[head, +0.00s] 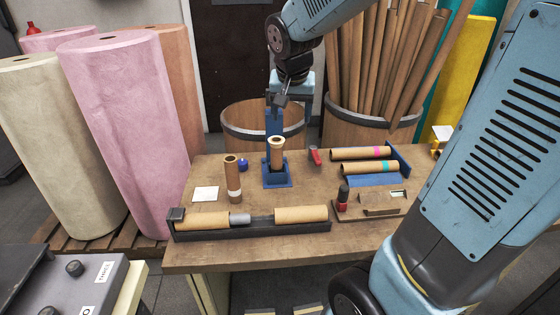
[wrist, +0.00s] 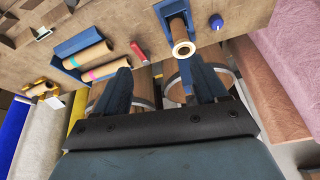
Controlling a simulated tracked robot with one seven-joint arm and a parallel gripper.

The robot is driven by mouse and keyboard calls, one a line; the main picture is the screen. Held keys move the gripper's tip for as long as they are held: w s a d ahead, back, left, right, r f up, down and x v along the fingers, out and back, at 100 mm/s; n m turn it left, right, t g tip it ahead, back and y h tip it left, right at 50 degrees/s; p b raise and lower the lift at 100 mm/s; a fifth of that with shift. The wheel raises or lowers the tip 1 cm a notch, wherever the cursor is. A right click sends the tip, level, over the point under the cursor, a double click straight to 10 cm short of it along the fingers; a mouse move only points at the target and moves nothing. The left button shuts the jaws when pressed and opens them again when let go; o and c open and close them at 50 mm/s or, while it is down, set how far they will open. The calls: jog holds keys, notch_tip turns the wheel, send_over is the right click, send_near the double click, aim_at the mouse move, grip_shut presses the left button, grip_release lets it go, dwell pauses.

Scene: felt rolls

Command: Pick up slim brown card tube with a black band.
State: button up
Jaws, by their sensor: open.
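I cannot make out a black band on any tube. A brown card tube (head: 276,153) stands upright in a blue stand (head: 277,182) at the table's middle; in the wrist view the tube (wrist: 179,32) shows its pale open end. Another slim brown tube (head: 232,178) with a pale band stands upright to its left. Two tubes lie at the right, one with a pink band (head: 360,154) and one with a teal band (head: 369,168). My gripper (wrist: 160,76) is open and empty, with its fingers apart, near the stand at the table's far side.
A black cradle (head: 250,229) along the front holds two tan tubes. A red-handled item (head: 315,156) and a blue cap (head: 243,165) lie near the stand. Barrels stand behind the table, the right one (head: 368,128) full of long tubes. Large felt rolls (head: 125,130) stand left.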

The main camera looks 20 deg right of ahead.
jog(key=m+h, duration=0.1)
jog(key=m, duration=0.1)
send_near(274, 141)
jog(key=shift+g, duration=0.3)
jog(key=x, duration=0.9)
jog(key=shift+w+d+f, duration=0.15)
jog(key=shift+w+f, duration=0.05)
jog(key=shift+w, duration=0.25)
jog(key=shift+s+x, duration=0.15)
jog(key=shift+x, duration=1.15)
jog(key=shift+s+x, duration=0.15)
jog(key=shift+x, duration=1.2)
jog(key=shift+d, duration=0.1)
grip_shut()
notch_tip(274, 141, up, 10)
